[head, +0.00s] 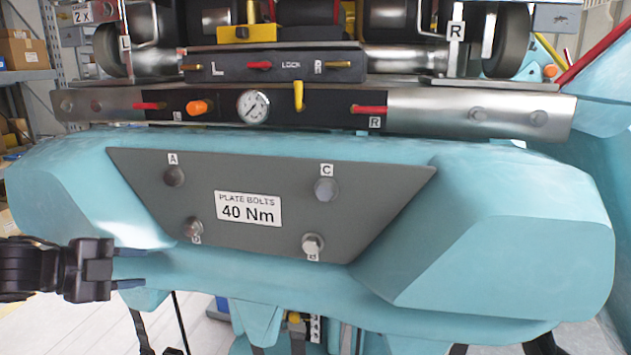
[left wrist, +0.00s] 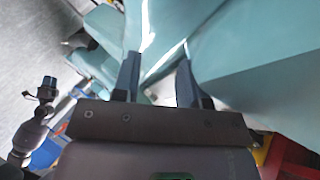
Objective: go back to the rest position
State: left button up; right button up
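My left gripper (head: 132,267) is at the lower left of the head view, beside the left end of the teal train nose (head: 480,260). Its two dark fingers point right. In the left wrist view the left gripper (left wrist: 159,78) shows its fingers spread apart, with nothing between them and teal bodywork beyond. I cannot tell whether a fingertip touches the bodywork. My right gripper is not in view.
A grey plate (head: 270,240) with bolts A, B, C and D carries a "40 Nm" label (head: 248,209). Above it are a pressure gauge (head: 253,106), red levers and a yellow hook (head: 298,95). Shelves with cardboard boxes (head: 22,50) stand at left. Pale floor shows at lower left.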

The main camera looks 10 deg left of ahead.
pick_arm(q)
jog(key=s+d+f+n+y, duration=0.1)
jog(key=s+d+f+n, duration=0.25)
jog(key=d+f, duration=0.35)
jog(key=s+d+f+n+y, duration=0.1)
jog(key=s+d+f+n, duration=0.25)
jog(key=f, duration=0.65)
jog(key=s+f+n+g+y, duration=0.3)
jog(key=s+f+n+g, duration=0.15)
jog(key=s+n, duration=0.4)
jog(key=s+f+n+g+y, duration=0.3)
jog(key=s+f+n, duration=0.2)
jog(key=s, duration=0.6)
jog(key=w+f+m+t, duration=0.1)
jog(key=w+f+t, duration=0.6)
jog(key=f, duration=0.3)
jog(key=shift+w+a+t+h, duration=0.25)
jog(key=shift+w+t+h, duration=0.15)
jog(key=shift+t, duration=0.05)
jog(key=shift+m, duration=0.25)
